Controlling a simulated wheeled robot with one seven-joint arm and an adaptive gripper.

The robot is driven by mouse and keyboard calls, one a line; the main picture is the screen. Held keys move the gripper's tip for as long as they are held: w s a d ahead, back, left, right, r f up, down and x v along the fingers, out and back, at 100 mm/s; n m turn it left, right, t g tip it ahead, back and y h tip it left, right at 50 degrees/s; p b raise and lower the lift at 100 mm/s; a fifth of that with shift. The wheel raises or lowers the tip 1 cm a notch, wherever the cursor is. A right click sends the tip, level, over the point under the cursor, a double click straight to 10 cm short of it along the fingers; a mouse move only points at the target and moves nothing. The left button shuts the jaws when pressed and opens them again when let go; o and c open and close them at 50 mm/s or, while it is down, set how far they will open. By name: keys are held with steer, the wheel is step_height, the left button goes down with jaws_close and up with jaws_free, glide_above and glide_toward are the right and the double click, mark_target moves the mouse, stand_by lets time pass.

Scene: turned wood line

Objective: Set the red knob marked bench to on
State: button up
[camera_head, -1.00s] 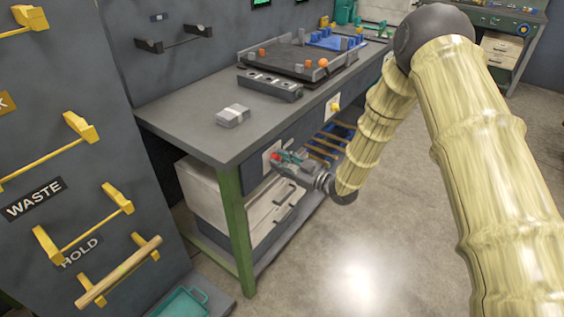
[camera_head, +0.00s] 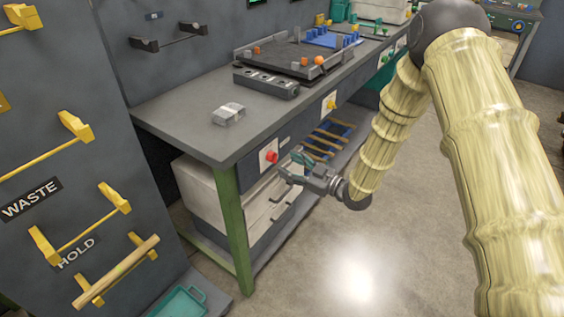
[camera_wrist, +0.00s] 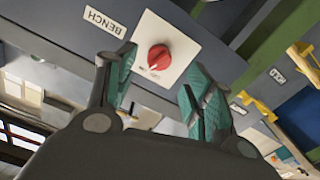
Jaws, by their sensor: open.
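The red knob (camera_head: 271,156) sits on a white plate on the front of the workbench, near its left corner. In the wrist view the red knob (camera_wrist: 159,57) is on its white plate (camera_wrist: 178,38), beside a label reading BENCH (camera_wrist: 104,21). Small lettering shows by the knob, too small to read surely. My gripper (camera_head: 297,168) is open and empty, a little to the right of and below the knob and apart from it. In the wrist view its teal fingertips (camera_wrist: 160,85) stand on either side, with the knob seen between and beyond them.
The workbench (camera_head: 180,110) carries a grey block (camera_head: 228,114) and a dark tray (camera_head: 290,62). A yellow knob (camera_head: 331,104) is farther along the bench front. A green leg (camera_head: 233,225) stands below the corner. Yellow brackets hold a wooden rod (camera_head: 118,272) on the left panel. Floor at right is clear.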

steer(key=v, duration=0.7)
steer(key=shift+a, duration=0.1)
steer(key=s+d+f+m+g+h+p, duration=0.25)
steer(key=s+f+m+h, duration=0.25)
steer(key=s+f, duration=0.4)
steer(key=s+d+f+m+g+h+p, duration=0.1)
steer(key=s+d+f+m+h+p, duration=0.3)
steer(key=s+f, duration=0.55)
steer(key=s+d+f+m+g+h+p, duration=0.1)
steer(key=s+d+m+g+h, duration=0.1)
steer(key=s, duration=1.1)
steer(key=s+d+m+g+h+p, duration=0.1)
steer(key=s+d+m+g+h, duration=0.2)
steer(key=s, duration=1)
steer(key=shift+d+f+g+h, duration=0.35)
steer(key=shift+d+g, duration=0.4)
steer(key=shift+g, duration=0.3)
steer(key=shift+w, duration=0.1)
